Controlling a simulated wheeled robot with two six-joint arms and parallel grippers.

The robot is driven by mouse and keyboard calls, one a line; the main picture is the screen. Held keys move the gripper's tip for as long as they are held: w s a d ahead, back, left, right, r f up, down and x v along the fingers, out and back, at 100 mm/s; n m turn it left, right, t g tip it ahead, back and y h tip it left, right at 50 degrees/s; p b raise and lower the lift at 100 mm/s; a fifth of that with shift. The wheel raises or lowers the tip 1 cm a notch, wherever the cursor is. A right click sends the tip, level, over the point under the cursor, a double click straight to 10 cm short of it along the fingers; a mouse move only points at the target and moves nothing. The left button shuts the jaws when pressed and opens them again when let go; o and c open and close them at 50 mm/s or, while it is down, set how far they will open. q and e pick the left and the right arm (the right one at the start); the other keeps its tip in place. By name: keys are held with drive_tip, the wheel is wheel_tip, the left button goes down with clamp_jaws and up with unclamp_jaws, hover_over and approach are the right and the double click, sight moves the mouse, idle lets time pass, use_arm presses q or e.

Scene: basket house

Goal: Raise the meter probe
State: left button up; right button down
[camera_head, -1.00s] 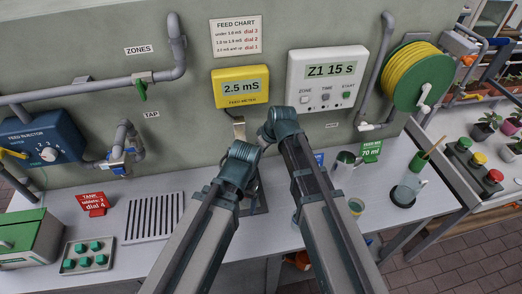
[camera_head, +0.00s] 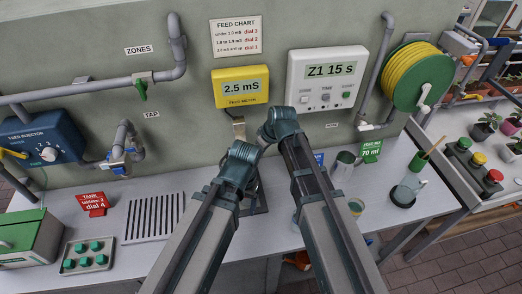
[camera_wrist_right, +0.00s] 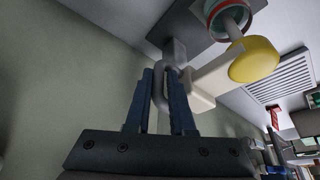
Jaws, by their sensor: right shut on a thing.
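The yellow feed meter (camera_head: 240,88) is on the wall and reads 2.5 mS. A pale bracket (camera_head: 239,128) shows just below it, partly hidden by my arm. In the right wrist view my right gripper (camera_wrist_right: 164,85) is shut on a grey looped handle (camera_wrist_right: 161,98). The handle joins a pale block and arm (camera_wrist_right: 207,85) with a rounded yellow end (camera_wrist_right: 254,60), which looks like the meter probe. A cup with a green and red rim (camera_wrist_right: 229,14) is close to the yellow end. Both my arms hide this spot in the head view. My left gripper's fingers are hidden.
A white zone timer (camera_head: 326,80) reads Z1 15 s. Pipes and a hose reel (camera_head: 420,78) are on the wall.

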drive_tip(key=shift+w+r, duration=0.15)
drive_tip(key=shift+w, duration=0.05)
wheel_tip(320, 180, up, 8)
drive_tip(key=p, duration=0.7)
drive_tip(key=shift+f+p, duration=0.25)
drive_tip(key=shift+p, duration=0.15)
drive_tip(key=shift+w+f, duration=0.1)
drive_tip(key=shift+w, duration=0.05)
drive_tip(key=c, duration=0.8)
unclamp_jaws()
drive_tip(key=shift+c, duration=0.2)
drive_tip(key=shift+s, duration=0.2)
